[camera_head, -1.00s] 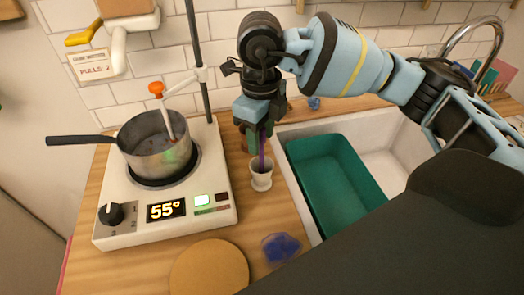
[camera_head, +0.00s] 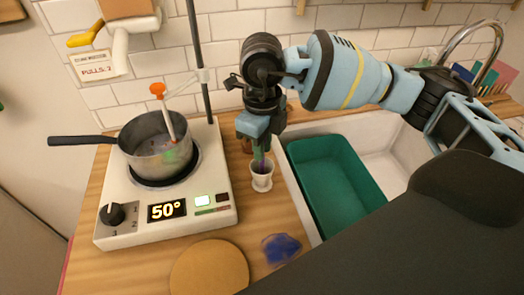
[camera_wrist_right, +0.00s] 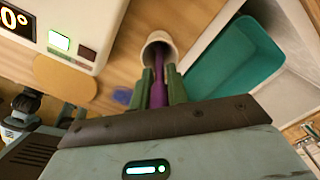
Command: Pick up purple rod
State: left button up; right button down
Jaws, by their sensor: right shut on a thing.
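The purple rod (camera_wrist_right: 158,92) stands in a small white cup (camera_head: 261,181) on the wooden counter, right of the hot plate. My right gripper (camera_head: 261,158) is above the cup. In the right wrist view its two green fingers (camera_wrist_right: 160,88) lie on either side of the rod and are shut on it. The rod's lower end is inside the cup (camera_wrist_right: 160,40). In the head view the gripper hides most of the rod.
A hot plate (camera_head: 120,222) reading 50° carries a steel pot (camera_head: 150,160) with an orange-topped probe (camera_head: 158,90). A teal tub (camera_head: 335,185) sits in the white sink. A blue patch (camera_head: 281,247) and a round cork mat (camera_head: 209,268) lie in front.

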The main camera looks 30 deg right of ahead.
notch_tip(320, 180, up, 10)
jog(key=shift+r, duration=0.1)
dwell(0.4)
